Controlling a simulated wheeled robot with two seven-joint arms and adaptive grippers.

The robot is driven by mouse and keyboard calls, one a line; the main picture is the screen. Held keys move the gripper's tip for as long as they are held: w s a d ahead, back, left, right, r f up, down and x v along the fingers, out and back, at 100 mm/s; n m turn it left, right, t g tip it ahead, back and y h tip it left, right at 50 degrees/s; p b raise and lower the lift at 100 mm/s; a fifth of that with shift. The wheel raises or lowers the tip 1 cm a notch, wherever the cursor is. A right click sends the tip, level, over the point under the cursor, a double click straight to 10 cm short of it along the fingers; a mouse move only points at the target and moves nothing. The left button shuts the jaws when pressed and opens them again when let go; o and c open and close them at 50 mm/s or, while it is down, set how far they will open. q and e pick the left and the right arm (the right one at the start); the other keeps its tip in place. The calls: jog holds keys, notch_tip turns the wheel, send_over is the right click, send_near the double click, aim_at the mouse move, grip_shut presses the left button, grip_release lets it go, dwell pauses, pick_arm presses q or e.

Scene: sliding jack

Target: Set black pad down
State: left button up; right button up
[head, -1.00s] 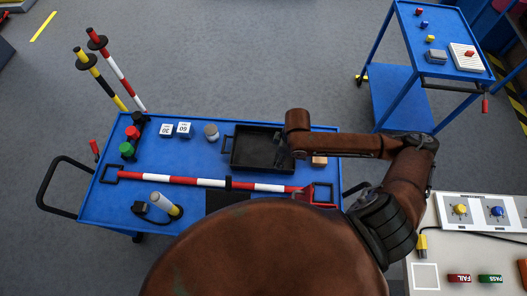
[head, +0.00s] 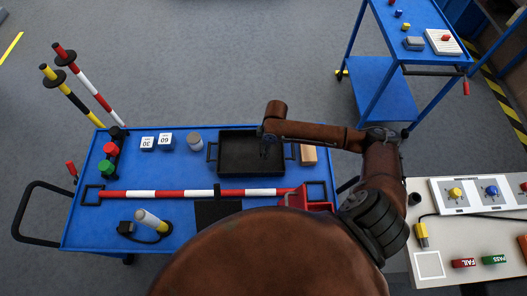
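A flat black square (head: 216,213) lies on the blue cart top (head: 180,180), just below the striped bar; my own body covers part of its lower edge. I cannot tell whether it is the black pad. My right gripper (head: 265,153) points down over the right half of the black tray (head: 236,168). It is dark against the dark tray, so its fingers and anything between them cannot be made out. My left gripper is not in view.
A red-and-white bar (head: 172,194) spans the cart, with a red holder (head: 308,199) at its right end. A wooden block (head: 308,154) stands right of the tray. A grey cylinder (head: 195,143) and white number blocks (head: 165,141) stand left of it. A lamp (head: 152,221) stands front left.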

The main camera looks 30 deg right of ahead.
jog(key=shift+w+f, duration=0.35)
jog(key=shift+f, duration=0.05)
notch_tip(320, 180, down, 3)
jog(key=shift+d+r+b, duration=0.1)
jog(key=shift+r+b, duration=0.05)
jog(key=shift+b, duration=0.4)
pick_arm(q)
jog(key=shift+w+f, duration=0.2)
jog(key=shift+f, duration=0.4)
pick_arm(e)
jog(key=shift+f, duration=0.3)
jog(key=o, duration=1.2)
jog(key=shift+r, duration=0.1)
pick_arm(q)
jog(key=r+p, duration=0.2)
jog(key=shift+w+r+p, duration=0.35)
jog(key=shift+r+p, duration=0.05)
pick_arm(e)
jog(key=r, duration=0.4)
jog(key=d+r, duration=0.1)
jog(key=r, duration=0.3)
jog(key=s+r, duration=0.1)
jog(key=r, duration=0.3)
jog(key=shift+d, duration=0.25)
